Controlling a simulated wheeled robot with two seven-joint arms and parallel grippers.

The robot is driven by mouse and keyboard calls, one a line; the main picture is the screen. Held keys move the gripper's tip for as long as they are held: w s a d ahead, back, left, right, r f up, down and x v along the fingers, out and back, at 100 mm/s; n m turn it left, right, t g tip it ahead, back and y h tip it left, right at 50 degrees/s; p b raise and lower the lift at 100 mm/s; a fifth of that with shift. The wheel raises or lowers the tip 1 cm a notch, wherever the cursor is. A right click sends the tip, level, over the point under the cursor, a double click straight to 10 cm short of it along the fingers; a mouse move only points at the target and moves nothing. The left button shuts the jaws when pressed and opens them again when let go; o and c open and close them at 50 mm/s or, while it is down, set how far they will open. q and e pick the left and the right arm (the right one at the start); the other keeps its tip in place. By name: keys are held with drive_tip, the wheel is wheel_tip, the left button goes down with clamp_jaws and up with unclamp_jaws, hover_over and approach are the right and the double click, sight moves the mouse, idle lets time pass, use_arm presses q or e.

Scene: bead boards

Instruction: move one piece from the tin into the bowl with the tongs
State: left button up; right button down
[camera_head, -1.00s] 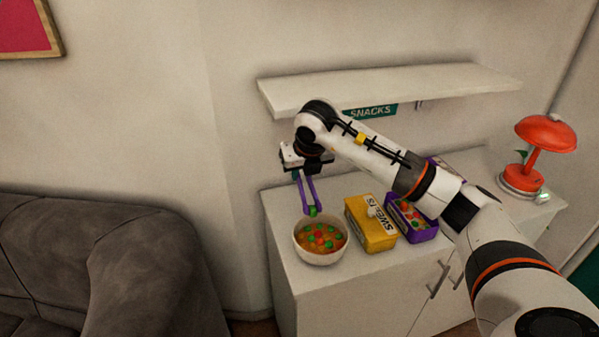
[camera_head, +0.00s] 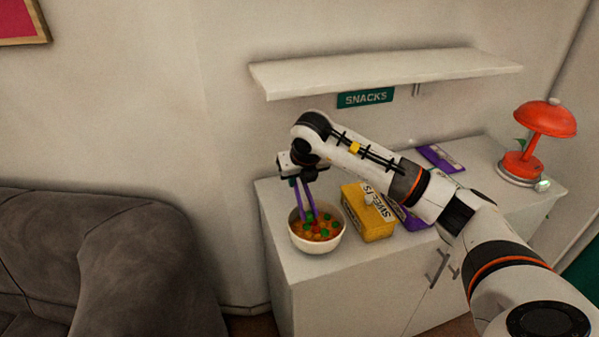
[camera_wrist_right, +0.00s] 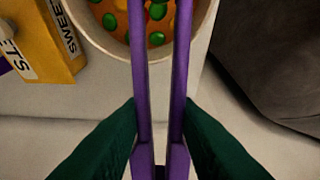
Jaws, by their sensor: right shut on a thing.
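My right gripper (camera_head: 302,174) is shut on the purple tongs (camera_head: 309,203), which point down into the white bowl (camera_head: 319,246). The bowl holds several red, green and orange pieces. In the right wrist view the dark green fingers (camera_wrist_right: 159,112) grip both tong arms (camera_wrist_right: 144,70), and the tong tips are out of sight beyond the top edge. A green piece (camera_head: 310,217) shows at the tips in the head view; I cannot tell whether it is pinched or loose. The open purple tin (camera_head: 411,222) is mostly hidden behind my right arm. My left gripper is out of view.
A yellow SWEETS box (camera_head: 367,220) stands just right of the bowl on the white cabinet (camera_head: 345,285). A purple flat lid or box (camera_head: 440,158) lies at the back. A shelf (camera_head: 385,72) hangs above with a SNACKS sign. A red lamp (camera_head: 540,135) stands far right.

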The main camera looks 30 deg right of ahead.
drive_tip(key=shift+f+b, duration=0.5)
drive_tip(key=shift+f, duration=0.9)
drive_tip(key=c, duration=1.5)
unclamp_jaws()
drive_tip(key=shift+o, duration=0.2)
wheel_tip(320, 180, up, 10)
drive_tip(key=p, duration=0.5)
drive_tip(key=shift+p, duration=0.3)
drive_tip(key=shift+o, duration=0.3)
